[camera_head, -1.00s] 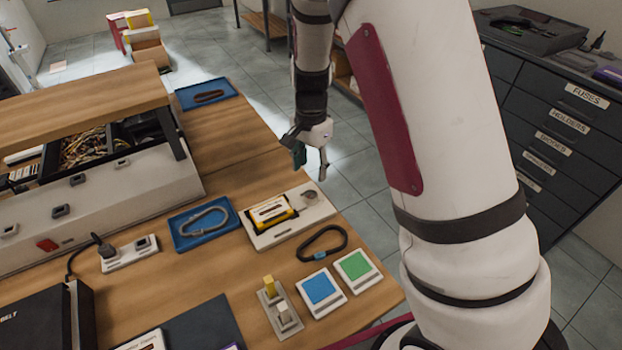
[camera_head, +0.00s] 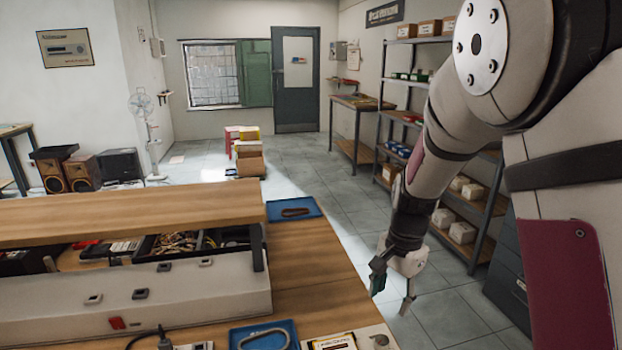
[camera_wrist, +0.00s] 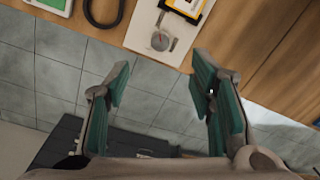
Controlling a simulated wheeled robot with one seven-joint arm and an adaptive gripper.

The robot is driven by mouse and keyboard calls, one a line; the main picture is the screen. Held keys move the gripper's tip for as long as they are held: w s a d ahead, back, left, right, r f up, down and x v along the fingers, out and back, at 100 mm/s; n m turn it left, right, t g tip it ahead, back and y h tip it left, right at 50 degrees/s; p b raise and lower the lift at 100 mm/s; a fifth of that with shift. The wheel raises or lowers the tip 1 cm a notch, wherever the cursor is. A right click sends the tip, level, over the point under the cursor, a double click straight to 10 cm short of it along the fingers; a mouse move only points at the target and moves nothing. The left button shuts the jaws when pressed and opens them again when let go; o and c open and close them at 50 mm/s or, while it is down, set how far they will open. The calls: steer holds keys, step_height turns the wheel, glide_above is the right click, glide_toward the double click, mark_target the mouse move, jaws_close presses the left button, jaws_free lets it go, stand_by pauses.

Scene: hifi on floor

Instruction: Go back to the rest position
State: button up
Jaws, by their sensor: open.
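My gripper (camera_head: 391,287) hangs at the right of the wooden workbench (camera_head: 311,268) in the head view, fingers pointing down and clear of the bench edge. In the wrist view my gripper (camera_wrist: 160,110) has its two green-padded fingers spread wide with nothing between them. Below it are the tiled floor and the edge of the bench. A white board (camera_wrist: 145,38) with a round dial and a yellow item lies on the bench near that edge.
A blue tray (camera_head: 292,209) and another blue tray (camera_head: 264,336) lie on the bench. A long white housing (camera_head: 150,295) with a raised wooden top takes up the left. A metal shelf (camera_head: 470,205) with boxes stands at the right. Open floor lies beyond the bench.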

steer(key=s+r+n+t, duration=0.2)
steer(key=s+r+n, duration=0.3)
steer(key=s+r, duration=0.4)
steer(key=s+r+n+t, duration=0.2)
steer(key=s+r+n, duration=0.4)
steer(key=s+r, duration=0.4)
steer(key=s, duration=0.5)
steer(key=shift+d+t, duration=0.3)
steer(key=shift+t, duration=0.1)
steer(key=shift+o, duration=0.5)
steer(key=shift+s, duration=0.1)
